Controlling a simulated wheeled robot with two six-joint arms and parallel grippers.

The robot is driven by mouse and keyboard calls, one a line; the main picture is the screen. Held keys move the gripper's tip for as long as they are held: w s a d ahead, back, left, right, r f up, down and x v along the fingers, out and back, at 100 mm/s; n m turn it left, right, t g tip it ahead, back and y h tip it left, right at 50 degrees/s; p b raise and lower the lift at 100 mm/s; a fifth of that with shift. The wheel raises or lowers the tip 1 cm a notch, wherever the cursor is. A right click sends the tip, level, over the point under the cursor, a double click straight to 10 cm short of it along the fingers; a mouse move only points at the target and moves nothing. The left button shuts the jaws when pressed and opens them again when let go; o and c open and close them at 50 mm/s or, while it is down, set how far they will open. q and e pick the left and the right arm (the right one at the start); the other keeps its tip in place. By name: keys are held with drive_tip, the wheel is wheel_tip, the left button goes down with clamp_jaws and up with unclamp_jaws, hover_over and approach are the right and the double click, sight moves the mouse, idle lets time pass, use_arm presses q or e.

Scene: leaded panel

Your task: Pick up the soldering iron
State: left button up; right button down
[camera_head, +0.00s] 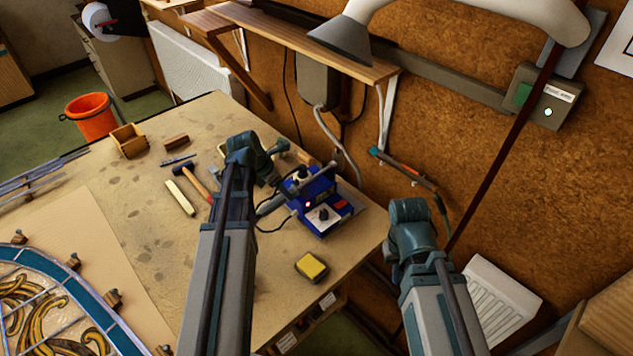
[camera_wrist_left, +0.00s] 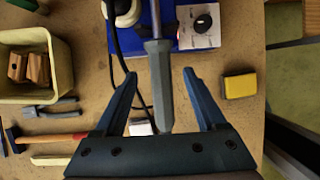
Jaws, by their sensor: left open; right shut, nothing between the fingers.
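The soldering iron (camera_wrist_left: 158,82) shows its grey-green faceted handle in the left wrist view. It points down the picture from the blue soldering station (camera_head: 322,205). In the head view, its handle (camera_head: 271,206) sticks out to the left of the station. My left gripper (camera_wrist_left: 160,100) is open. Its fingers are on either side of the handle's lower end, with gaps on both sides. In the head view, my left arm hides its fingertips. My right gripper (camera_head: 396,266) is shut and empty beyond the table's right edge, mostly hidden by my arm.
A yellow sponge (camera_head: 311,267) lies near the table's right edge. A hammer (camera_head: 194,183) and a pale strip (camera_head: 180,198) lie to the left. A box of wooden blocks (camera_wrist_left: 33,65) stands left of the iron. A black cable (camera_wrist_left: 115,55) runs close to the handle.

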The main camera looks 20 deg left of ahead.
sight(299, 189)
use_arm(q)
drive_tip(key=b+x, duration=0.2)
drive_tip(key=x, duration=0.1)
drive_tip(key=shift+w, duration=0.1)
drive_tip(key=shift+c, duration=0.4)
clamp_jaws()
